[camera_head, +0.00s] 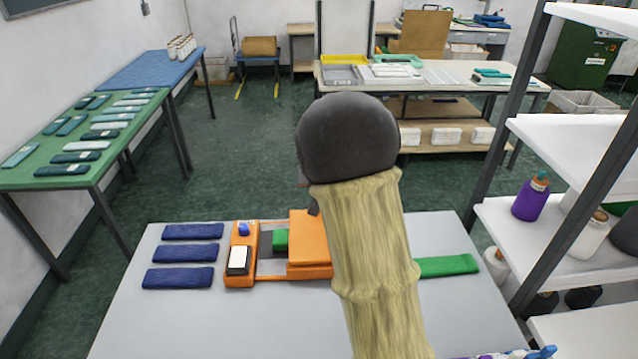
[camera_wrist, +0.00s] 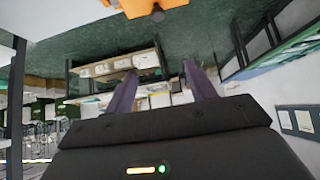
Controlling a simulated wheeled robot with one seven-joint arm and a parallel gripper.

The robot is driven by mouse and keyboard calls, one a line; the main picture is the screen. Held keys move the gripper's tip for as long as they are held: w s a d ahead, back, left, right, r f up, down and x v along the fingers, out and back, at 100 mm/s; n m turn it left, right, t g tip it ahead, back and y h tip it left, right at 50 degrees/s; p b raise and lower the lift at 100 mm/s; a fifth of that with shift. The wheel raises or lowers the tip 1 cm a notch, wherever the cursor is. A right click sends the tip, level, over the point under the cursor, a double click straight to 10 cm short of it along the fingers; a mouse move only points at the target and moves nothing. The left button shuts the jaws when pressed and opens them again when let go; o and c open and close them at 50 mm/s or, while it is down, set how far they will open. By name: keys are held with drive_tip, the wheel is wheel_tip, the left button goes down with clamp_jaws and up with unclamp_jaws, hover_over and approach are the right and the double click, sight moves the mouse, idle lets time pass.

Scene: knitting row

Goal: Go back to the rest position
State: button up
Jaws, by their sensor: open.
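My gripper (camera_wrist: 160,88) shows in the wrist view, its two purple-grey fingers apart with nothing between them. In the head view my sleeved arm stands over the grey worktable (camera_head: 120,330) and hides most of the gripper. Behind the arm is an orange machine (camera_head: 310,226) with a grey bed and a green block (camera_head: 280,240). An orange part (camera_wrist: 150,8) is at the top edge of the wrist view, apart from the fingers. Its link to the machine is hard to tell.
Several dark blue folded pieces (camera_head: 179,278) lie left of the machine, and a green strip (camera_head: 448,266) lies right of my arm. A green table (camera_head: 30,180) stands left; open floor lies behind the worktable.

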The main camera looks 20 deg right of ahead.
idle(0.3)
drive_tip(key=s+a+f+n+g+y, duration=0.1)
drive_tip(key=s+a+f+g, duration=0.1)
drive_tip(key=s, duration=1.2)
drive_tip(key=s+a+f+n+g, duration=0.1)
drive_tip(key=s+a+g, duration=0.2)
drive_tip(key=s, duration=1.2)
drive_tip(key=shift+s+a+f+n+g+y, duration=0.3)
drive_tip(key=shift+a+f+y, duration=0.1)
drive_tip(key=shift+a, duration=0.05)
